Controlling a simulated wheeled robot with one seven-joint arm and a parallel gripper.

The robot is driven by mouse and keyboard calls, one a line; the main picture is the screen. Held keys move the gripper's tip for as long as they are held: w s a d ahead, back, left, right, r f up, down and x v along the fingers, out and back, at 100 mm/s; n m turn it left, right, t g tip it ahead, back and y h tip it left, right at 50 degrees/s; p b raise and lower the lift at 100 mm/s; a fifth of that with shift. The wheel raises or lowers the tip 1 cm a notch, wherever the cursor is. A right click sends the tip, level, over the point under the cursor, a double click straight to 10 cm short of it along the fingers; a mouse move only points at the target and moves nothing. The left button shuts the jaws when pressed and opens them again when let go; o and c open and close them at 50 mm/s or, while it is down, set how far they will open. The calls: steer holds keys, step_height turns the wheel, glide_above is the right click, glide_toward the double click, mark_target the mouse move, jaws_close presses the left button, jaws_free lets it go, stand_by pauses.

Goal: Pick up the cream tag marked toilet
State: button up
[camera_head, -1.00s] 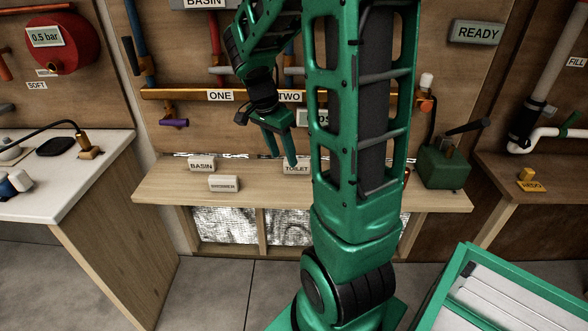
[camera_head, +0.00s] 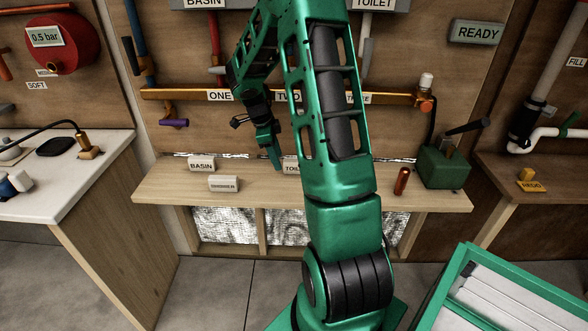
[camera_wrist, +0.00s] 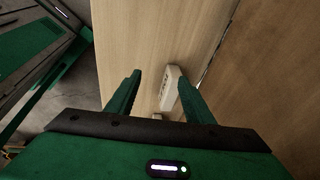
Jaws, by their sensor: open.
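The cream tag marked toilet (camera_head: 291,168) lies on the wooden shelf. My arm covers its right part in the head view. My gripper (camera_head: 276,164) is just left of the tag in that view, fingers pointing down. In the wrist view my gripper (camera_wrist: 160,80) is open, with a gap between its two green fingers. A pale tag (camera_wrist: 171,86) shows between them, close to the right finger and apparently ungripped. Its lettering is too small to read. A second small pale piece (camera_wrist: 157,116) shows lower down, partly hidden. I cannot tell whether any finger touches a tag.
The basin tag (camera_head: 201,163) and another cream tag (camera_head: 223,184) lie left on the shelf (camera_head: 340,197). A red cylinder (camera_head: 402,181) and a green box with a lever (camera_head: 444,166) stand right. A brass pipe (camera_head: 190,94) runs along the wall above.

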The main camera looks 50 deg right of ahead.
glide_above(295, 161)
steer(key=a, duration=0.1)
steer(key=shift+w+a, duration=0.15)
steer(key=shift+w, duration=0.1)
steer(key=shift+x, duration=2.55)
steer(key=shift+f, duration=0.2)
jaws_close()
